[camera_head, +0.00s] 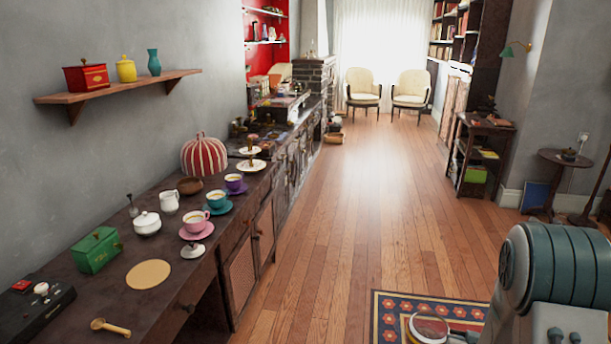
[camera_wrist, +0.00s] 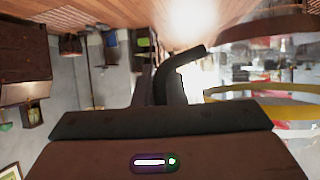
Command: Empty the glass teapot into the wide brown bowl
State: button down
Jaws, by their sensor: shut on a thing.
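The glass teapot (camera_head: 429,328) is at the bottom of the head view, over the patterned rug, with a dark reddish top or content showing; part of it is cut off. In the wrist view its clear glass body (camera_wrist: 262,75) fills the right side, with gold bands and a black curved handle (camera_wrist: 180,70). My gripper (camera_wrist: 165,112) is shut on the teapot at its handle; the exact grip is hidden. The wide brown bowl (camera_head: 189,186) stands on the dark counter at left, in front of the striped dome, well away from the teapot.
The counter (camera_head: 160,300) also holds a pink cup (camera_head: 195,221), teal cup (camera_head: 217,200), purple cup (camera_head: 235,183), white creamer (camera_head: 169,201), white sugar pot (camera_head: 147,223), green box (camera_head: 96,250) and round mat (camera_head: 148,274). The wooden floor (camera_head: 350,210) is clear beside it.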

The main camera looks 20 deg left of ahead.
aim_at(190, 187)
jog(key=u, duration=0.1)
jog(key=k, duration=0.1)
jog(key=z, duration=0.45)
jog(key=i, duration=1.8)
jog(key=u, duration=0.6)
jog(key=i, duration=0.7)
jog(key=u, duration=1)
jog(key=i, duration=0.4)
jog(key=u, duration=0.9)
jog(key=i, duration=0.45)
jog(key=u, duration=0.4)
